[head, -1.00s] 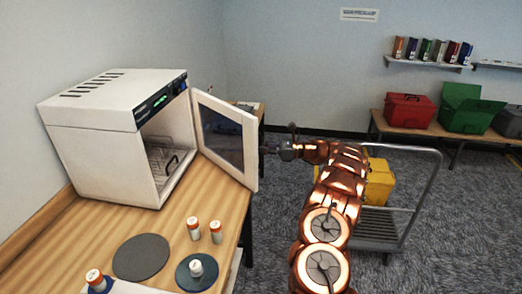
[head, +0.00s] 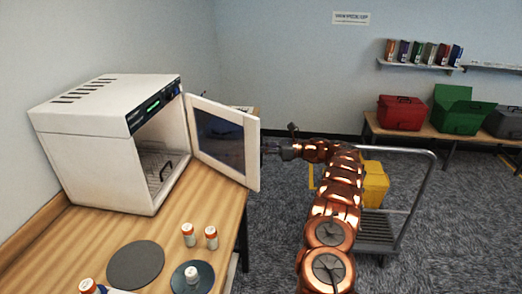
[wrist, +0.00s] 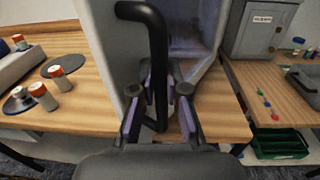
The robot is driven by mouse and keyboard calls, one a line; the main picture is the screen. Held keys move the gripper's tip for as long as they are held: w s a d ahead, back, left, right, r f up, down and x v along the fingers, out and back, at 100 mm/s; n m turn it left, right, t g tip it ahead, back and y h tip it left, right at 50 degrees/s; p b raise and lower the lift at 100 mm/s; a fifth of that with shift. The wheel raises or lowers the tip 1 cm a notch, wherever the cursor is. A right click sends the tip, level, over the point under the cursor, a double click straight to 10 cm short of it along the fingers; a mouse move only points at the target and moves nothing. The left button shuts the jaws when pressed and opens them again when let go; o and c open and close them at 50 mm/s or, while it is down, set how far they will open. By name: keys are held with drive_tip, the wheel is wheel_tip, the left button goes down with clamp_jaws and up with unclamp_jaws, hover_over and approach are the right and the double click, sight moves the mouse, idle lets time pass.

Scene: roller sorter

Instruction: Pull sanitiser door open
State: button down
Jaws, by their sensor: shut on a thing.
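The white sanitiser (head: 95,150) stands on the wooden counter at the left in the head view. Its door (head: 220,140) stands wide open, swung out to the right, with a dark window in a white frame. In the wrist view my gripper (wrist: 158,100) is shut on the black door handle (wrist: 157,50), with a finger on each side of the bar. In the head view the door hides the handle.
Orange-capped bottles (head: 188,235) and a grey disc (head: 135,265) are on the counter (head: 205,195). A metal trolley (head: 405,215) with a yellow box (head: 375,186) stands right of my arm. Red (head: 402,113) and green (head: 462,112) boxes are on a back bench.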

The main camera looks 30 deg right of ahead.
drive_tip(key=shift+w+d, duration=0.4)
drive_tip(key=shift+d, duration=0.45)
drive_tip(key=shift+w+d+r, duration=0.1)
drive_tip(key=shift+d, duration=0.1)
idle(0.4)
drive_tip(key=c, duration=1.2)
unclamp_jaws()
drive_tip(key=shift+a, duration=0.25)
